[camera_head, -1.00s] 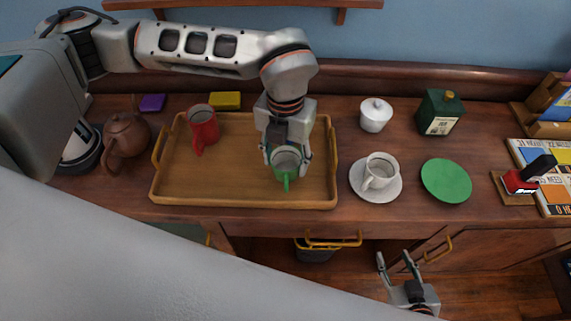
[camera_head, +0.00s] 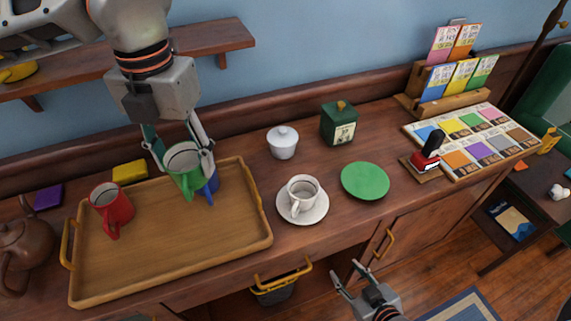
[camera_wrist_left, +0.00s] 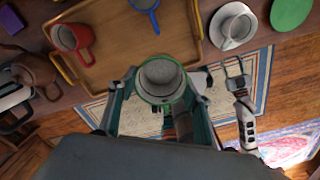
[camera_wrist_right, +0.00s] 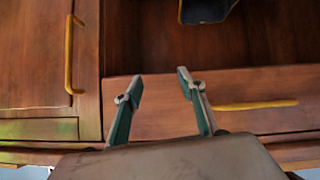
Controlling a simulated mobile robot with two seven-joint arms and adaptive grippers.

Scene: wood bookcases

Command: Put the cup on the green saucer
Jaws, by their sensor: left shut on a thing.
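The green cup (camera_head: 186,183) is upright in my left gripper (camera_head: 180,158), which is shut on it and holds it above the wooden tray. In the left wrist view the green cup (camera_wrist_left: 160,80) sits between the fingers. The green saucer (camera_head: 365,181) lies empty on the counter, well to the right of the held cup. A white cup (camera_head: 302,188) stands on a white saucer (camera_head: 316,213) between the tray and the green saucer. My right gripper (camera_head: 352,283) is open and empty, low in front of the cabinet; its parted fingers show in the right wrist view (camera_wrist_right: 157,82).
The wooden tray (camera_head: 165,245) holds a red mug (camera_head: 112,207) and a blue mug (camera_head: 211,187) partly hidden behind the green cup. A white lidded jar (camera_head: 283,144) and green canister (camera_head: 339,124) stand at the back. A stamp (camera_head: 424,158) is right of the green saucer.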

